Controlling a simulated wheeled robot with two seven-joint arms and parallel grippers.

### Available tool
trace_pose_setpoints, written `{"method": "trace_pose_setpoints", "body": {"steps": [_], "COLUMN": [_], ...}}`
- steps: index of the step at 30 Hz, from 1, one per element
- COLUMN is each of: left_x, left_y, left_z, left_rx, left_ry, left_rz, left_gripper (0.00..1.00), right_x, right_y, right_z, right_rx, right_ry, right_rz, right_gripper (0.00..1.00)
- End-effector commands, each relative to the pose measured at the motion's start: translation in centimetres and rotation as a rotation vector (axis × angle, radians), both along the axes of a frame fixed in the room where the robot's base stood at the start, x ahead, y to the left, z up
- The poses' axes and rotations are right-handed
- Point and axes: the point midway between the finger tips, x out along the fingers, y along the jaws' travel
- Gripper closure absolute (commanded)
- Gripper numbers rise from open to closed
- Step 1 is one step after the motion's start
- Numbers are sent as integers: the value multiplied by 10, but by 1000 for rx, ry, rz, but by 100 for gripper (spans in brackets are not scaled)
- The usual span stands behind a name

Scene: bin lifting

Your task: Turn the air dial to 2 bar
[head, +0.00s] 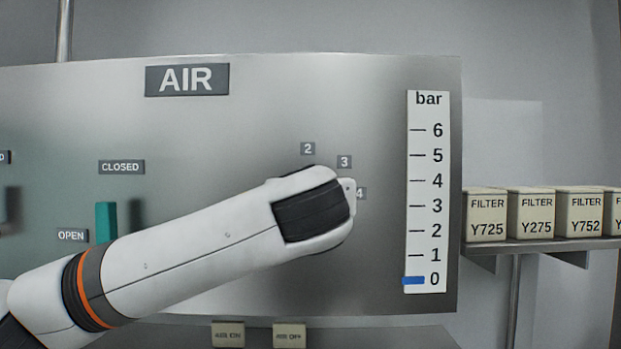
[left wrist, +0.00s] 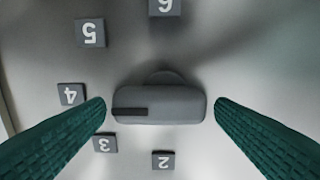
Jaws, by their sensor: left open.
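The air dial (left wrist: 165,108) is a grey knob with a bar-shaped grip, seen upside down in the left wrist view. A black mark lies on the grip's left end, on the side of the 4 (left wrist: 71,95) and 3 (left wrist: 105,143) labels. The 2 label (left wrist: 162,160) is below the knob there. My left gripper (left wrist: 160,103) is open, its green fingertips just beyond the two ends of the grip; a small gap shows on each side. In the head view my arm hides the dial. The bar scale (head: 428,192) has its blue marker (head: 413,281) at 0.
The steel AIR panel (head: 330,90) fills most of the head view. A green lever (head: 106,222) stands between CLOSED and OPEN labels at the left. Filter boxes (head: 487,217) sit on a shelf at the right. Two small labelled buttons (head: 228,335) are below the panel.

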Motion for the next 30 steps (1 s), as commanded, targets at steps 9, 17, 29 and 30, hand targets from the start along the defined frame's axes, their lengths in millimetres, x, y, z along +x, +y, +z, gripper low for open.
{"method": "trace_pose_setpoints", "body": {"steps": [9, 17, 29, 30], "left_x": [3, 3, 3, 3], "left_y": [0, 0, 0, 0], "left_z": [-1, -1, -3, -3], "left_rx": [0, 0, -69, -91], "left_ry": [1, 1, 2, 1], "left_rz": [0, 0, -1, -1], "left_gripper": [22, 64, 66, 66], "right_x": [0, 0, 0, 0], "right_y": [0, 0, 0, 0], "right_z": [1, 1, -6, -8], "right_rx": [0, 0, 0, 0], "right_ry": [0, 0, 0, 0], "right_rz": [-1, -1, -1, -1], "right_gripper": [64, 64, 64, 64]}}
